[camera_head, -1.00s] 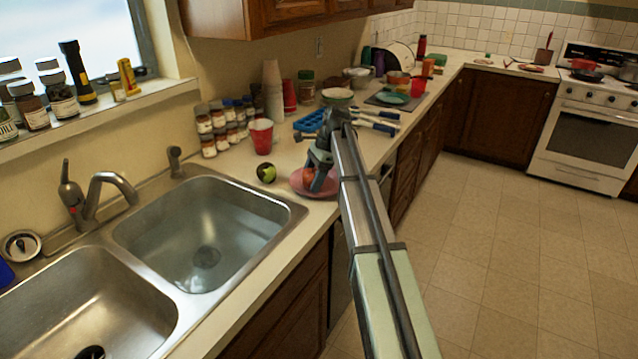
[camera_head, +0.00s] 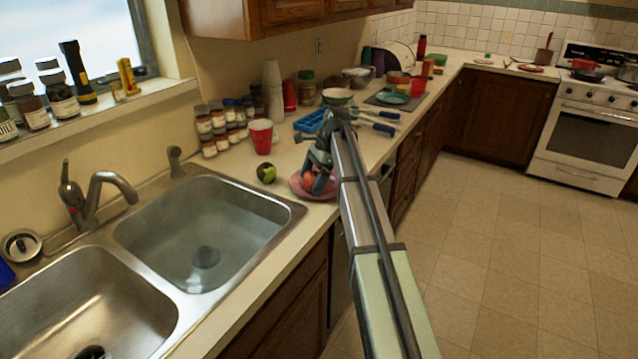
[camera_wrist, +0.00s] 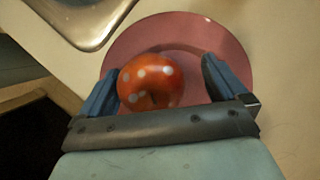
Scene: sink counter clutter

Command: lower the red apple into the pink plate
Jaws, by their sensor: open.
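The red apple (camera_wrist: 150,82), with pale spots, lies on the pink plate (camera_wrist: 190,30) in the wrist view. In the head view the apple (camera_head: 309,180) shows at the plate (camera_head: 299,191), partly hidden by my gripper. My gripper (camera_wrist: 160,78) is open around the apple, one blue finger on each side. The left finger is close to the apple or touching it; I cannot tell which. A clear gap separates the right finger from it. My gripper (camera_head: 314,184) reaches down over the plate in the head view.
A green and dark round fruit (camera_head: 266,173) sits left of the plate. A red cup (camera_head: 261,137) and several spice jars (camera_head: 215,130) stand behind it. The sink basin (camera_head: 205,235) lies to the left. The counter's front edge is close to the plate.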

